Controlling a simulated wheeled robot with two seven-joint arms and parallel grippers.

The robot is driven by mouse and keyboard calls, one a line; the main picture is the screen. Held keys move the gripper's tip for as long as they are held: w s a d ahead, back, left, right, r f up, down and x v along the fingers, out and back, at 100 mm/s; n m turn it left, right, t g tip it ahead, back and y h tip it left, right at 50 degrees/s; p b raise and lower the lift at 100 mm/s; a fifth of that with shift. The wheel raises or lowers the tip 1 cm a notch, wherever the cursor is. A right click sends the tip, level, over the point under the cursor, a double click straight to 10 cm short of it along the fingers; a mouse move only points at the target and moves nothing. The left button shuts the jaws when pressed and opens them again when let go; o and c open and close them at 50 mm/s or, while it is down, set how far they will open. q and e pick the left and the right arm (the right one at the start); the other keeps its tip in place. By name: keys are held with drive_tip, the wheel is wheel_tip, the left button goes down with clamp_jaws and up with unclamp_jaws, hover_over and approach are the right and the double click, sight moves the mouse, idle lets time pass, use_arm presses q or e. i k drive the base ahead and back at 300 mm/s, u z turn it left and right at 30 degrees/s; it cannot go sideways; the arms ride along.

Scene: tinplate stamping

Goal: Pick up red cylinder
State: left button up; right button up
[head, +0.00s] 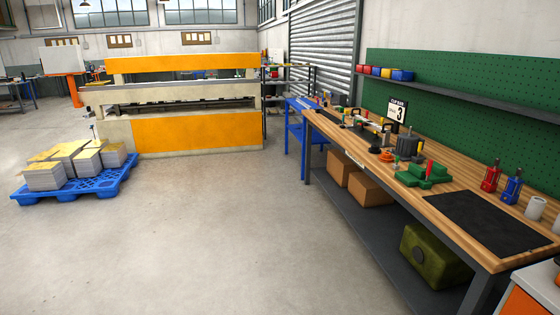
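A red upright object (490,179) with a dark narrow top stands on the wooden workbench (440,203) at the right, near the green pegboard. A smaller, thin red upright piece (429,169) stands at the green fixture (422,175) left of it. Both are small in the view, and I cannot tell for certain which one is the red cylinder. Neither of my grippers shows in the head view.
A similar blue object (512,187) and a white roll (535,208) stand right of the red one. A black mat (487,222) lies in front. The lower shelf holds boxes (366,190). The blue pallet (75,192) is left; open floor (220,235) lies between.

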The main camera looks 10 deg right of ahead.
sight(490, 184)
drive_tip(key=z, duration=0.4)
drive_tip(key=i, duration=2.05)
drive_tip(key=z, duration=1.75)
drive_tip(key=i, duration=1.15)
drive_tip(key=z, duration=1.1)
